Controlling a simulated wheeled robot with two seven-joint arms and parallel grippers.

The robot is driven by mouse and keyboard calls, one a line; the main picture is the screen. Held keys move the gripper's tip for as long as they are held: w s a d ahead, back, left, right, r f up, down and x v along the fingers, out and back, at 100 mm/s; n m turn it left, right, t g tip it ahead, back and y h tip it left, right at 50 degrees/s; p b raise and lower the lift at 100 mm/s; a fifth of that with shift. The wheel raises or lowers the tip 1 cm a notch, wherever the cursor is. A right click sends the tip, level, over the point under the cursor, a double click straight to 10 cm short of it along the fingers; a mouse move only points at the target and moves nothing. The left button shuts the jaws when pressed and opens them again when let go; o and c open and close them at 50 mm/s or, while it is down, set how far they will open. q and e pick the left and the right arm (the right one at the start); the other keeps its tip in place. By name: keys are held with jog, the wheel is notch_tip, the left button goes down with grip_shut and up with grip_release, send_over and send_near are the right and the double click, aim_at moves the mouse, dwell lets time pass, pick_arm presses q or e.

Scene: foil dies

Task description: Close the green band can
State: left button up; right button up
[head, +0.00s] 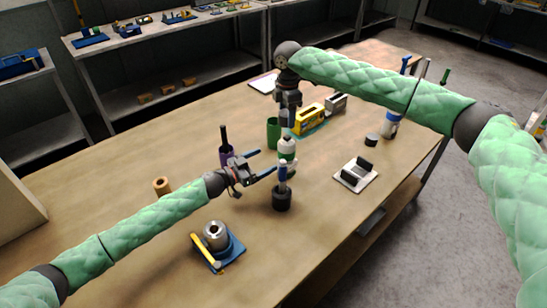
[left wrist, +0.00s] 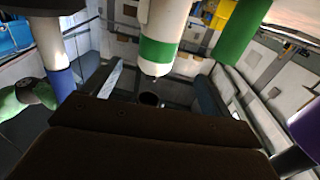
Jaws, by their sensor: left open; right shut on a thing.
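The green band can (head: 287,146) is white with a green band and stands upright on the table. In the left wrist view the can (left wrist: 163,30) appears upside down, its small tip facing a dark round piece (left wrist: 149,98) that looks like a cap's open underside. My right gripper (head: 286,112) is directly above the can, shut on a small grey piece, probably the cap. A gap shows between piece and can tip. My left gripper (head: 268,163) is open, its fingers pointing towards the can from the left. Whether the can stands between the fingers is unclear.
A blue-and-white tool in a black holder (head: 282,199) stands just in front of the can. A yellow box (head: 309,118) is behind.

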aim_at(290, 148)
jog(key=shift+s+d+r, duration=0.15)
jog(key=shift+s+d, duration=0.05)
jog(key=shift+d, duration=0.1)
jog(key=shift+w+a, duration=0.1)
jog(key=shift+a, duration=0.05)
pick_arm(q)
jog(key=x, duration=1.2)
jog(key=shift+d, duration=0.2)
jog(key=c, duration=1.5)
pick_arm(e)
jog(key=shift+f, duration=2.5)
jog(key=shift+f, duration=0.1)
jog(key=shift+f, duration=0.8)
